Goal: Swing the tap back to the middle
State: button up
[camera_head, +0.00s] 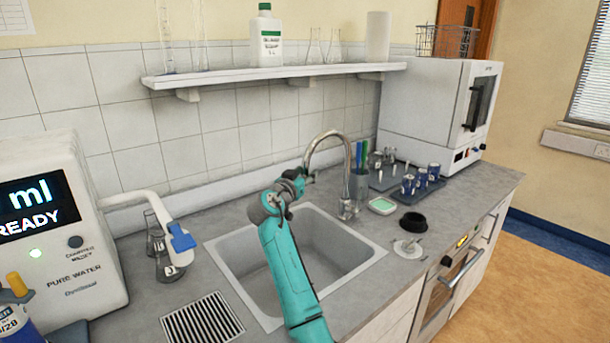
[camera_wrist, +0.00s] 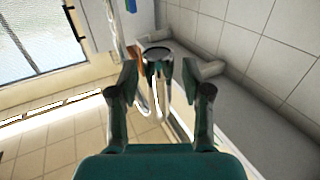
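The chrome tap (camera_head: 348,165) stands at the back right corner of the sink. Its arched spout points left over the basin, with its outlet end low near my gripper (camera_head: 304,180). In the wrist view my gripper (camera_wrist: 160,80) is open, one finger on each side. The round dark end of the tap spout (camera_wrist: 157,53) shows between the fingertips, with gaps on both sides. I cannot tell whether a finger touches it in the head view.
The sink basin (camera_head: 255,270) lies under my arm. A pure water dispenser (camera_head: 60,240) and flasks (camera_head: 165,255) stand left. A green-topped dish (camera_head: 382,205), black bowl (camera_head: 413,222) and tray of vials (camera_head: 415,188) sit right. A shelf (camera_head: 270,76) hangs above.

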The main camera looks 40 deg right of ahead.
jog(key=v, duration=1.2)
dwell(0.4)
jog(key=shift+s, duration=0.1)
